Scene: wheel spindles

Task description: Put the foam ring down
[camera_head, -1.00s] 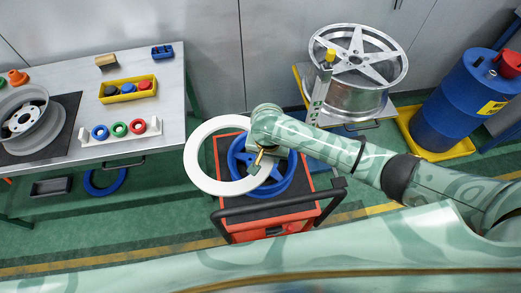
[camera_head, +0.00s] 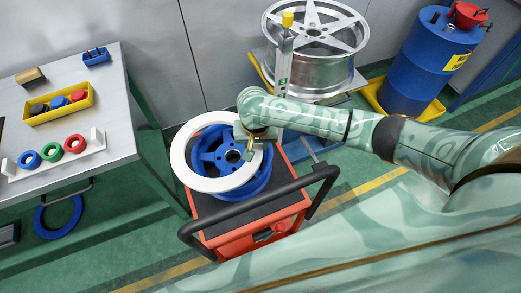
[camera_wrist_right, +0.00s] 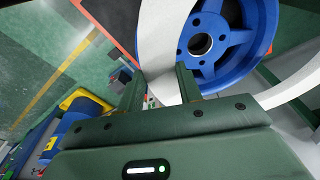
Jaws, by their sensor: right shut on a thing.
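The foam ring is a wide, flat white ring (camera_head: 179,160). In the head view it is over the blue wheel (camera_head: 262,182) on the red cart, with the hub showing through its opening. I cannot tell whether it touches the wheel. My right gripper (camera_head: 254,143) is shut on the ring's right side. In the right wrist view the ring (camera_wrist_right: 156,40) passes between the fingers (camera_wrist_right: 160,88), and the blue wheel (camera_wrist_right: 235,60) is just beyond. My left gripper is not in view.
The red cart (camera_head: 250,240) has a black bar handle (camera_head: 325,180). A grey bench (camera_head: 120,130) at left bears a yellow bin (camera_head: 58,108) and a rack with coloured rings (camera_head: 100,140). A silver wheel (camera_head: 315,75) and a blue drum (camera_head: 415,75) stand behind.

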